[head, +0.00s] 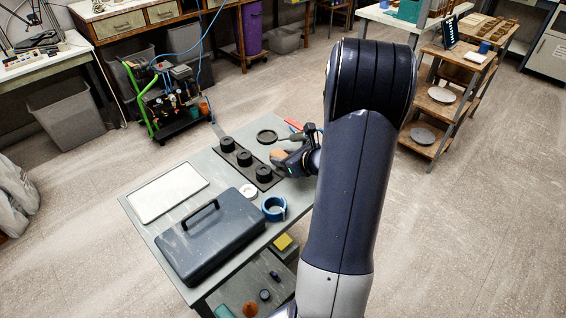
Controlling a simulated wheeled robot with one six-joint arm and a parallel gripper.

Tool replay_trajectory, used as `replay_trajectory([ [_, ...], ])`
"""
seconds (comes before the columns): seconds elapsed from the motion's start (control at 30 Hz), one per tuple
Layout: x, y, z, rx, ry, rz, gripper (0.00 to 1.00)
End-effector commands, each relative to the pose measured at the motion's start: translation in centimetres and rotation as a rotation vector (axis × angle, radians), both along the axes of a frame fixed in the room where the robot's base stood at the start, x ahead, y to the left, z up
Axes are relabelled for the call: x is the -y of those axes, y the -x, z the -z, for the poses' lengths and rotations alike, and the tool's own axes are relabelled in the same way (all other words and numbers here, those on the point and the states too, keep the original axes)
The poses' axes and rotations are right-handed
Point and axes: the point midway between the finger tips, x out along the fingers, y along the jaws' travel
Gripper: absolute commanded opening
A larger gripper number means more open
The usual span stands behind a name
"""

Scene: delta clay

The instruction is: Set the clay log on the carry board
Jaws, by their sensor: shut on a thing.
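My gripper (283,158) is over the right part of the grey table, beside the black strip. It is shut on a small tan-brown piece, which looks like the clay log (276,154); my gripper and arm hide most of it. I cannot tell whether it touches the table. A flat, pale rectangular board (168,191), which looks like the carry board, lies at the table's left side. Its top is bare. It is well to the left of my gripper, beyond the black strip.
A black strip (268,184) with three round black pieces lies between gripper and board. A dark toolbox (210,238) with a raised handle stands in front of the board. Blue tape (274,208), a white roll (248,191) and a black dish (267,136) are on the table (190,168).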

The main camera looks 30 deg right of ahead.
Motion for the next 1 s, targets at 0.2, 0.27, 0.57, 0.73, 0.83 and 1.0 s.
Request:
replay_trajectory([
  [0.2,0.0,0.0,1.5,0.002,0.000,0.000,0.06],
  [0.27,0.0,0.0,1.5,0.002,0.000,0.000,0.06],
  [0.57,0.0,0.0,1.8,0.001,0.001,0.000,0.41],
  [0.73,0.0,0.0,1.8,0.000,0.000,0.000,0.47],
  [0.83,0.0,0.0,1.8,0.000,0.000,0.000,0.47],
  [1.0,0.0,0.0,1.2,0.000,0.000,0.000,0.47],
])
